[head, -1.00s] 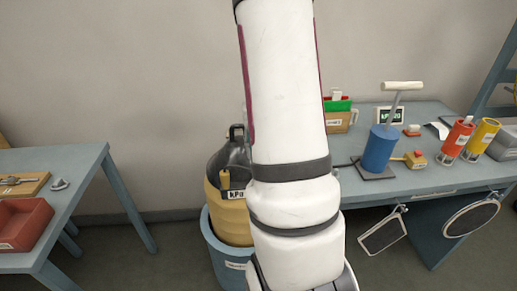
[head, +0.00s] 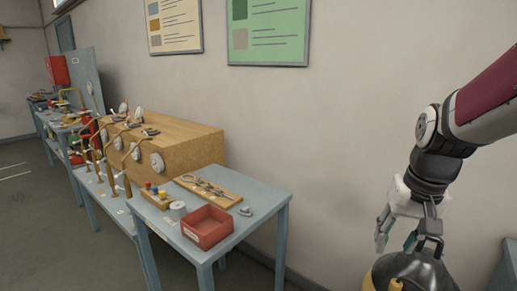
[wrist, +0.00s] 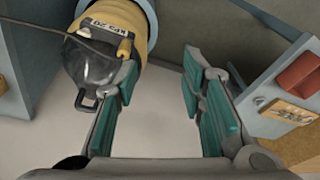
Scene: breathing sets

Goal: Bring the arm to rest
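My gripper (head: 408,235) hangs at the end of my arm at the right of the head view, pointing down. In the wrist view its two teal-padded fingers (wrist: 163,80) stand apart with nothing between them. A yellow cylinder with a dark, clear-looking top and handle (head: 412,272) is just below the gripper in the head view. In the wrist view the cylinder (wrist: 120,20) lies beyond the left finger, which overlaps its top. I cannot tell whether they touch.
A blue-grey table (head: 264,208) holds a red tray (head: 208,228) and a wooden board with tools (head: 208,188). Behind it is a large wooden box (head: 195,150) with hoses. Bare floor shows at left.

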